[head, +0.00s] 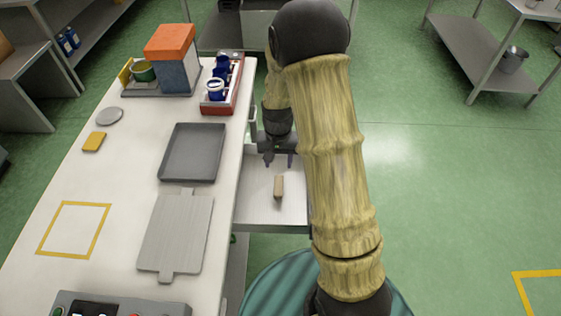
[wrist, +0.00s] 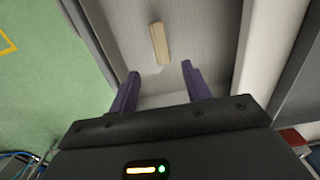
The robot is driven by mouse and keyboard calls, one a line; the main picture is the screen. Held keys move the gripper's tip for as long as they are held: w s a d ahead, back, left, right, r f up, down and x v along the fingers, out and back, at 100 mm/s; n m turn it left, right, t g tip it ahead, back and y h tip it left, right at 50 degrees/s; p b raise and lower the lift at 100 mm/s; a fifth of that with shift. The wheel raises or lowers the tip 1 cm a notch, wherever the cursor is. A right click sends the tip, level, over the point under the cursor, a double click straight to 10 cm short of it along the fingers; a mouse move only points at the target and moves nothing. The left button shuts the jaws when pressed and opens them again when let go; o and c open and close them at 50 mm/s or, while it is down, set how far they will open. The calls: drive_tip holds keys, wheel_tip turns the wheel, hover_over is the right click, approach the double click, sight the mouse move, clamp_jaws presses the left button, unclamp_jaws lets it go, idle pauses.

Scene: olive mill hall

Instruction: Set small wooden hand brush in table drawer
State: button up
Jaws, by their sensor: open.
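The small wooden hand brush (head: 279,187) lies inside the open table drawer (head: 255,214), on its pale floor. In the wrist view the brush (wrist: 159,43) shows as a tan block, beyond the fingertips and apart from them. The drawer (wrist: 196,18) fills the middle of that view, with its side walls to the left and right. My gripper (head: 278,161) is over the far part of the drawer. In the wrist view its two dark purple fingers (wrist: 162,74) are spread apart with nothing between them.
The white table (head: 119,180) stands left of the drawer. It bears a grey tray (head: 193,153), a grey board (head: 177,233), a red caddy with blue items (head: 236,97) and an orange-topped box (head: 171,45). Green floor (head: 450,190) is clear on the right.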

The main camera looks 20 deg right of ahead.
drive_tip(key=s+r+n+t, duration=0.2)
drive_tip(key=s+r+n, duration=0.1)
drive_tip(key=s+r, duration=0.9)
drive_tip(key=s, duration=0.2)
drive_tip(key=shift+s+r+n+t, duration=0.25)
drive_tip(key=shift+s+n+t, duration=0.05)
drive_tip(key=shift+t, duration=0.1)
drive_tip(key=shift+c, duration=1.3)
